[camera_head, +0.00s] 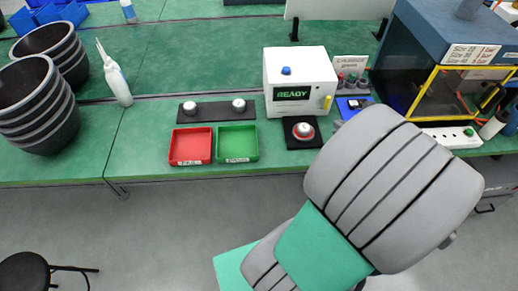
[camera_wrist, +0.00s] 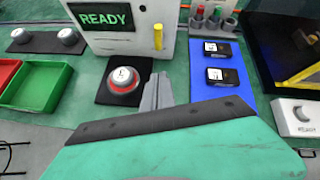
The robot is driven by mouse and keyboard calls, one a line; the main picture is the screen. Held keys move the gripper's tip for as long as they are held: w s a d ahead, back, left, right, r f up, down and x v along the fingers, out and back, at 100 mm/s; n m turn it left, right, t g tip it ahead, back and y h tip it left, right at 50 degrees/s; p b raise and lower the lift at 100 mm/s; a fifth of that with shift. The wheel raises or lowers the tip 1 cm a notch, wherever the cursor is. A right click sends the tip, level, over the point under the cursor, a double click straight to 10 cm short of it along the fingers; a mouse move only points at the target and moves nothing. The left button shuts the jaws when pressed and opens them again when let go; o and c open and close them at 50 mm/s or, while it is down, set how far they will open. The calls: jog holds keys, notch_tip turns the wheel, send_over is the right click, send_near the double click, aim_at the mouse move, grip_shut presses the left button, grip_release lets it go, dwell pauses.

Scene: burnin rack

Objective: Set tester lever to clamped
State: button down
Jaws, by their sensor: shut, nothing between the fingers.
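The tester is a white box (camera_head: 297,82) with a dark screen reading READY in green and a blue button on top. It also shows in the wrist view (camera_wrist: 110,42). A small upright yellow lever (camera_head: 327,102) is on the right part of its front face; it shows in the wrist view (camera_wrist: 157,36) too. My gripper (camera_wrist: 160,86) is shut and empty. Its grey fingers are in front of the tester, below the lever in the wrist view and apart from it. In the head view my arm mostly hides the gripper.
A round silver knob with a red ring (camera_wrist: 123,80) sits on a black pad just left of my fingers. A blue mat (camera_wrist: 222,95) with two black modules lies to the right. Red (camera_head: 190,146) and green (camera_head: 238,143) trays stand left on the green bench.

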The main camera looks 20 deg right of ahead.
jog(key=w+a+n+g+y, duration=0.2)
jog(key=a+n+g+y, duration=0.15)
jog(key=a+n, duration=1.3)
jog(key=s+a+r+n+g, duration=0.2)
jog(key=a+n, duration=0.3)
jog(key=n, duration=0.4)
jog(key=s+a+r+n+g+h, duration=0.1)
jog(key=a+n, duration=0.4)
jog(key=n, duration=0.5)
jog(key=shift+s+r+g+p, duration=0.4)
jog(key=shift+s+r+g, duration=0.25)
jog(key=shift+s, duration=0.6)
jog(key=shift+r+h, duration=0.1)
jog(key=shift+h, duration=0.15)
